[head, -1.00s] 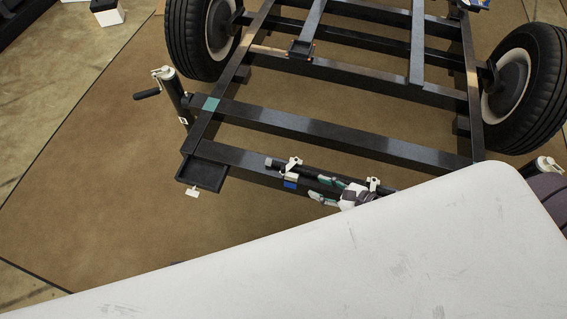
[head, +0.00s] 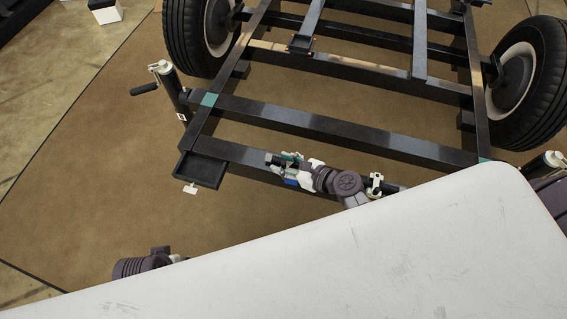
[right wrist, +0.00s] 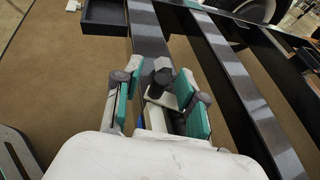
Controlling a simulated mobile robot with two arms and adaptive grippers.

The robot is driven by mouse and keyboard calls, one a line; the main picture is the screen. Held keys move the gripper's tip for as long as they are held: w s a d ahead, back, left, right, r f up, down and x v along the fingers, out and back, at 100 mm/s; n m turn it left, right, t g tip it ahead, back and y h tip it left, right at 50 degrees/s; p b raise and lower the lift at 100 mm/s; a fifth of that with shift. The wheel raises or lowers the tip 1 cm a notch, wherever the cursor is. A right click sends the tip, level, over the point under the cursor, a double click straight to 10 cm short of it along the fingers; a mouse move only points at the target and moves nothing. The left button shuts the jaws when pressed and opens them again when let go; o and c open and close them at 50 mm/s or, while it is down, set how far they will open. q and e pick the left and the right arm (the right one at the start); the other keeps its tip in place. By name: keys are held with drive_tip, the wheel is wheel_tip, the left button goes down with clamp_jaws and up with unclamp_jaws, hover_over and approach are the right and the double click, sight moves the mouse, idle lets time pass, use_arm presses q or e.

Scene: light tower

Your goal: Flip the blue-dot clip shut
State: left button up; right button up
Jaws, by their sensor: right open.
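The blue-dot clip sits near the left end of a dark bar along the near frame beam; its blue mark (head: 291,182) shows just below my right gripper (head: 287,160). The gripper covers most of the clip in the head view. In the right wrist view, the open teal-padded fingers of my right gripper (right wrist: 160,105) stand either side of the clip's pale part (right wrist: 160,96) and the bar's dark round end. Whether a pad touches the clip I cannot tell. My left arm shows at lower left in the head view, but its gripper does not show.
A second pale clip (head: 375,184) stands on the bar just right of my right wrist. A black tray (head: 202,171) is at the frame's left corner, near a jack with a crank (head: 160,68). Two tyres (head: 188,38) flank the frame. Brown mat lies clear at left.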

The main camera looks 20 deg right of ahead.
drive_tip(key=shift+w+a, duration=0.1)
clamp_jaws()
idle(0.4)
drive_tip(key=shift+s+d+n+g+y, duration=0.3)
drive_tip(key=shift+n+g+y, duration=0.4)
drive_tip(key=shift+n, duration=0.1)
drive_tip(key=shift+s+d+n+g+y, duration=0.25)
drive_tip(key=shift+s+n+g+y, duration=0.05)
drive_tip(key=shift+n+g+y, duration=0.45)
drive_tip(key=shift+s+d+n+g+y, duration=0.25)
drive_tip(key=shift+n+g+y, duration=0.1)
drive_tip(key=shift+n+g, duration=0.35)
drive_tip(key=shift+s+d+n+g+y, duration=0.2)
drive_tip(key=shift+n+g+y, duration=0.1)
drive_tip(key=shift+n+g, duration=0.3)
